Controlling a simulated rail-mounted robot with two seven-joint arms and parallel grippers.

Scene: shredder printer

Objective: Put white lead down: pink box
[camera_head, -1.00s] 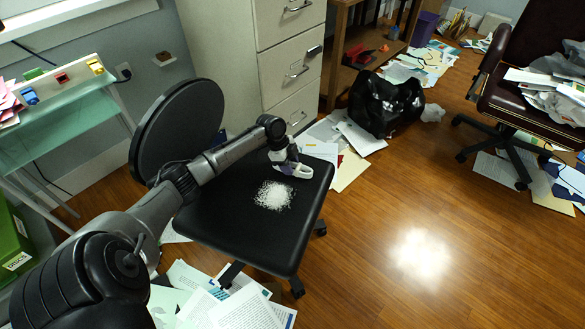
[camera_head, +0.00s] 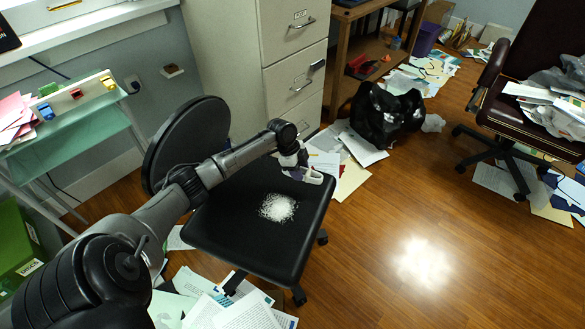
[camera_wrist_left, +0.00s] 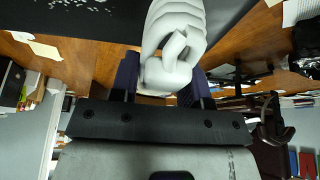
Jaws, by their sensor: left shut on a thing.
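My left gripper (camera_head: 305,175) hangs over the far right part of a black chair seat (camera_head: 245,247). It is shut on a white, rounded, ribbed object (camera_wrist_left: 176,35), likely the white lead, which shows large between the dark fingers in the left wrist view. In the head view this object is small and mostly merges with the gripper. I cannot tell whether it touches the seat. I cannot make out a pink box in either view. My right gripper is not in view.
A pile of white shreds (camera_head: 277,207) lies on the seat. A grey filing cabinet (camera_head: 241,62) stands behind it. Papers (camera_head: 350,183) and a black bag (camera_head: 385,115) lie beyond the gripper. The wooden floor at right (camera_head: 400,225) is mostly clear. A glass shelf (camera_head: 80,135) stands at left.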

